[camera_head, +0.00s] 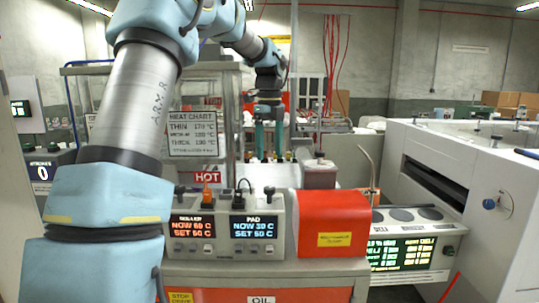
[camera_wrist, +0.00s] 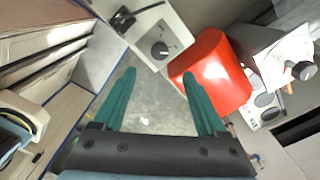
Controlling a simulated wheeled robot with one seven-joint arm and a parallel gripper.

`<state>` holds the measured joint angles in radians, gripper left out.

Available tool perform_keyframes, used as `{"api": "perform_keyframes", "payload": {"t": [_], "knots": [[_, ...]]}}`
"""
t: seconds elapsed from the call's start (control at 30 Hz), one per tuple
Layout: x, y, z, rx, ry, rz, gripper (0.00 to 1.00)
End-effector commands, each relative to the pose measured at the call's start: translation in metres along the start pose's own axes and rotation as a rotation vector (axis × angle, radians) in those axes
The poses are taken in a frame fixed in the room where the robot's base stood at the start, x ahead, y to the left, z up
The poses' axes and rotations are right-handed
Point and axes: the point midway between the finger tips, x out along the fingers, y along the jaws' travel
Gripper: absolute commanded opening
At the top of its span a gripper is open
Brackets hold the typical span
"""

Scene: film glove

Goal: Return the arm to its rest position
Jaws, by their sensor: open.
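My arm (camera_head: 135,110) rises on the left of the head view and reaches over to the back middle. My gripper (camera_head: 268,140) hangs there, pointing down, behind the control box and the red cover. In the wrist view my gripper (camera_wrist: 160,95) has its two green fingers spread apart, with grey floor showing between them. Nothing is held between the fingers.
A control box (camera_head: 232,222) with two lit displays stands beside a red cover (camera_head: 333,222). A heat chart (camera_head: 192,133) hangs behind my arm. A white machine (camera_head: 450,170) stands at right. A grey metal container (camera_head: 319,175) stands behind the red cover.

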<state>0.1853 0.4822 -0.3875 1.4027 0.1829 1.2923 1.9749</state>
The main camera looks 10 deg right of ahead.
Motion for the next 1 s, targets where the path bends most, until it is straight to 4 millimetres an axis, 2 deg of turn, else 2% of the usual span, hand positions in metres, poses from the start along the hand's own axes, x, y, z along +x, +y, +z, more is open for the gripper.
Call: {"api": "perform_keyframes", "payload": {"t": [0.23,0.37,0.47,0.67,0.8,0.9,1.0], "knots": [[0.004,0.005,0.001,-0.044,-0.003,0.000,0.74],[0.021,0.028,0.001,-0.257,-0.014,-0.003,0.74],[0.042,0.060,0.000,-0.540,-0.024,-0.014,0.74],[0.086,0.138,-0.006,-1.197,-0.025,-0.060,0.74],[0.114,0.198,-0.020,-1.666,-0.008,-0.099,0.74],[0.131,0.236,-0.033,-1.967,0.013,-0.126,0.74],[0.144,0.265,-0.046,-2.205,0.035,-0.147,0.74]]}}
